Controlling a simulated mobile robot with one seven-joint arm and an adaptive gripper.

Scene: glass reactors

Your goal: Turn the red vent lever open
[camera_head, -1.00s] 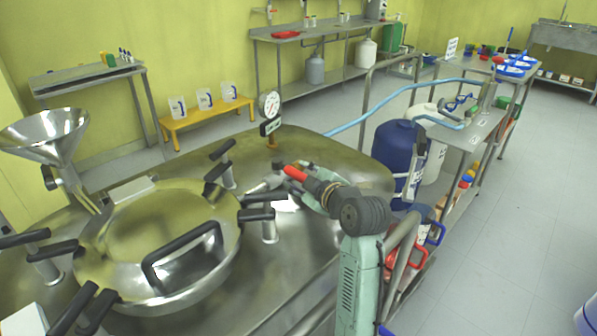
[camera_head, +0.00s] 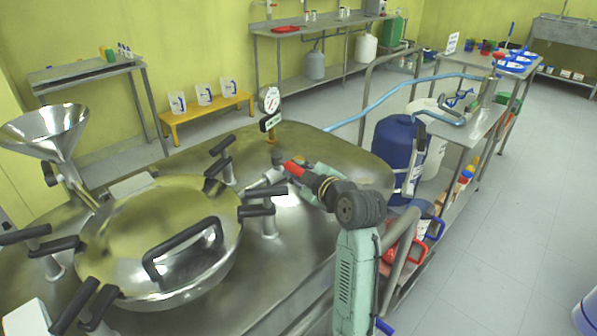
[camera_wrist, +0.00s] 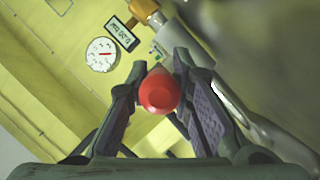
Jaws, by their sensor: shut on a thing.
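The red vent lever (camera_head: 293,169) is on a metal fitting on top of the steel reactor (camera_head: 330,150), to the right of the round hatch. In the wrist view the red lever (camera_wrist: 160,92) shows end-on as a rounded red tip between the two finger pads. My gripper (camera_head: 300,177) reaches it from the right and is shut on it. In the wrist view my gripper (camera_wrist: 160,78) has a finger on each side of the lever. The lever's base is partly hidden by the fingers and the fitting.
A pressure gauge (camera_head: 269,99) with a small display stands behind the lever. The hatch lid (camera_head: 160,245) with black clamp handles (camera_head: 258,210) lies close on the left. A steel funnel (camera_head: 45,132) stands at far left. A metal railing (camera_head: 400,262) runs along the right.

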